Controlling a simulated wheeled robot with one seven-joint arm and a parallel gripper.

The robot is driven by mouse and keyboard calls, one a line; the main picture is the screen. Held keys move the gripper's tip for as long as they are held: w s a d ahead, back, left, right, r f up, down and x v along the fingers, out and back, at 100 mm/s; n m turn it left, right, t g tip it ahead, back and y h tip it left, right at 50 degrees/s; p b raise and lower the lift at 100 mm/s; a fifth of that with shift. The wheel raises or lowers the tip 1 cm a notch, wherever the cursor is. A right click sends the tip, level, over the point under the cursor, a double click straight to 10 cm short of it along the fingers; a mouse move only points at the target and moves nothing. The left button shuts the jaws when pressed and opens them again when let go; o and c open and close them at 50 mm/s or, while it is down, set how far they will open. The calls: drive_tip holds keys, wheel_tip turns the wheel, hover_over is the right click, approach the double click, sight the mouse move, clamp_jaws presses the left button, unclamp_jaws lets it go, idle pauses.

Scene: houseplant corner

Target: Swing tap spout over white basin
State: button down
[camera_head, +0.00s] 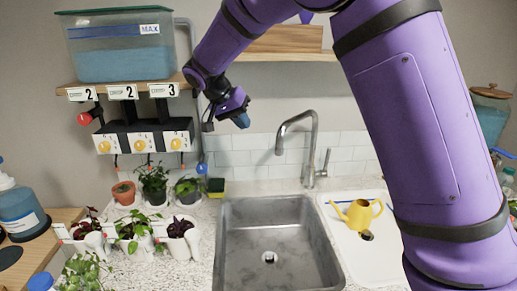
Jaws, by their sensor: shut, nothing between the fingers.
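The tap (313,150) is a tall chrome one with a hooked spout (281,140). It stands behind the sinks, and its spout end hangs over the back of the steel basin (230,240), to the left of its post. The white basin (335,222) lies to the right of the steel one; a yellow watering can (361,214) stands in it, and my arm hides its right part. My gripper (241,119) is up and to the left of the spout, apart from it, in front of the wall. It is shut and empty.
Several potted plants (153,184) stand on the counter left of the steel basin. A shelf with a water tank (122,45) is above them, with a dosing unit (150,139) below it. A wooden wall shelf (285,42) is behind my arm. The steel basin is empty.

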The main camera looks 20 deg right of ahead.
drive_tip(key=shift+w+a+f, duration=0.25)
drive_tip(key=shift+a, duration=0.3)
drive_tip(key=shift+w+a+f, duration=0.2)
drive_tip(key=shift+a+f, duration=0.05)
drive_tip(key=shift+a, duration=0.3)
drive_tip(key=d+f, duration=0.8)
drive_tip(key=d, duration=0.1)
drive_tip(key=shift+s+d, duration=0.25)
drive_tip(key=shift+s, duration=0.2)
drive_tip(key=shift+f, duration=0.1)
